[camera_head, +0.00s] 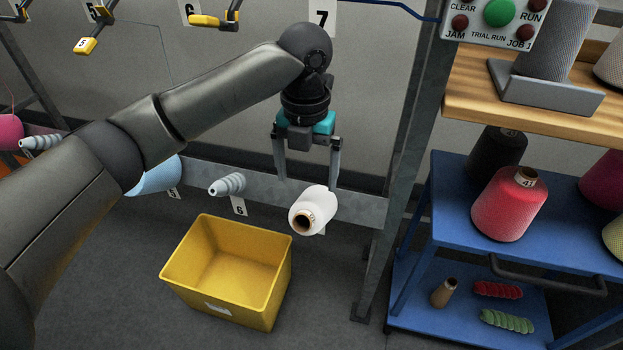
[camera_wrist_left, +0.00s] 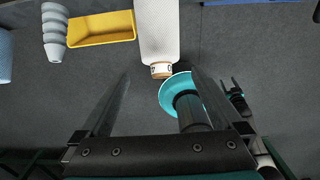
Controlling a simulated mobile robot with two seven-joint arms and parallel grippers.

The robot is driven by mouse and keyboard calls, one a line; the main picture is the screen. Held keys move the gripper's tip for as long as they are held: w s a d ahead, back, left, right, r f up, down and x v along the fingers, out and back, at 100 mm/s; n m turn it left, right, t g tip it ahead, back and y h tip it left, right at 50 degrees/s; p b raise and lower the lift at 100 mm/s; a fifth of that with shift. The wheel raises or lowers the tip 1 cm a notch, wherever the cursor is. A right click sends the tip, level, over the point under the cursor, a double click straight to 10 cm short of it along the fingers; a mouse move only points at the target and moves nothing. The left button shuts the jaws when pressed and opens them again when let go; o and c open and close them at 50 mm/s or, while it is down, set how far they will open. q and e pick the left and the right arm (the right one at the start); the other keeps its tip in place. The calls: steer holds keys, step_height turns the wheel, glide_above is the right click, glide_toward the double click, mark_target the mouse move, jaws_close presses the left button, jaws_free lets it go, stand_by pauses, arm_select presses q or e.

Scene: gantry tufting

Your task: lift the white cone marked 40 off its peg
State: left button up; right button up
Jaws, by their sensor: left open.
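The white cone (camera_head: 318,207) sits on a peg of the low grey rail, its brown tube end pointing out towards me. In the left wrist view the white cone (camera_wrist_left: 158,30) shows ahead of the fingers, with a partly readable label on its tube end. My left gripper (camera_head: 307,178) is open, just above and behind the cone in the head view, its two fingers apart. In the wrist view the left gripper (camera_wrist_left: 158,78) has nothing between its fingertips; the cone is beyond them. The peg inside the cone is hidden. My right gripper is not in view.
A yellow bin (camera_head: 228,270) stands on the floor below the rail. An empty grey peg (camera_head: 228,185) is left of the cone, above a tag 6. A grey upright post (camera_head: 398,170) and a blue cart (camera_head: 455,190) with a red cone (camera_head: 508,205) stand at right.

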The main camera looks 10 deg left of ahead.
mark_target(307, 208)
arm_select(q)
steer(key=shift+s+f, duration=0.25)
steer(key=shift+f, duration=0.55)
step_height(307, 208, down, 6)
steer(key=b, duration=0.3)
steer(key=shift+f, duration=0.25)
steer(key=shift+f+b, duration=0.85)
steer(key=shift+f, duration=1.15)
steer(key=shift+f+b, duration=0.6)
steer(key=shift+f, duration=0.85)
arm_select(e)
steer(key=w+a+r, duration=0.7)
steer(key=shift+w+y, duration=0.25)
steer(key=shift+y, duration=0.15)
arm_select(q)
steer(key=shift+c, duration=0.4)
steer(key=shift+w, duration=0.1)
jaws_close()
steer(key=shift+r, duration=0.1)
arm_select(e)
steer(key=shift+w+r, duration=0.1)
arm_select(q)
steer(key=shift+p, duration=0.3)
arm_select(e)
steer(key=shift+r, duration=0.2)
